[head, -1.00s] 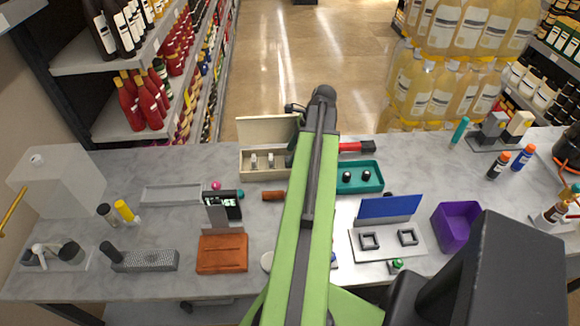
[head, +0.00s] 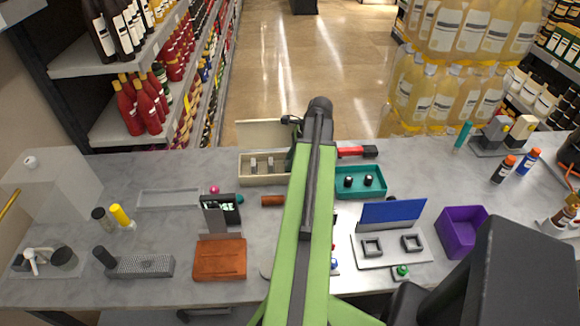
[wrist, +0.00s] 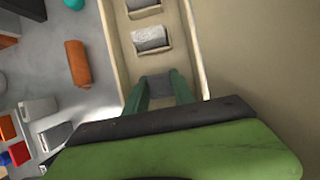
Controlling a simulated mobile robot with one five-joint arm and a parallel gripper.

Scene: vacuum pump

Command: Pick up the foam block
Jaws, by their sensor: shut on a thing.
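In the wrist view, the green fingers of my gripper (wrist: 160,90) reach into a beige box (wrist: 198,60). They are shut on a grey block, which I take to be the foam block (wrist: 158,84), at the near end of a row. Two more grey blocks (wrist: 150,38) sit in the box beyond it, apart from the fingers. In the head view the beige box (head: 262,182) with its raised lid stands at the back of the table. My arm hides its right end, the gripper's fingertips and the held block there.
A teal tray (head: 362,194) with black knobs stands right of my arm. An orange-brown cylinder (head: 272,200) lies in front of the beige box. A blue panel stand (head: 391,213) and purple bin (head: 464,230) are further right. The box's raised lid (wrist: 255,50) rises close beside my gripper.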

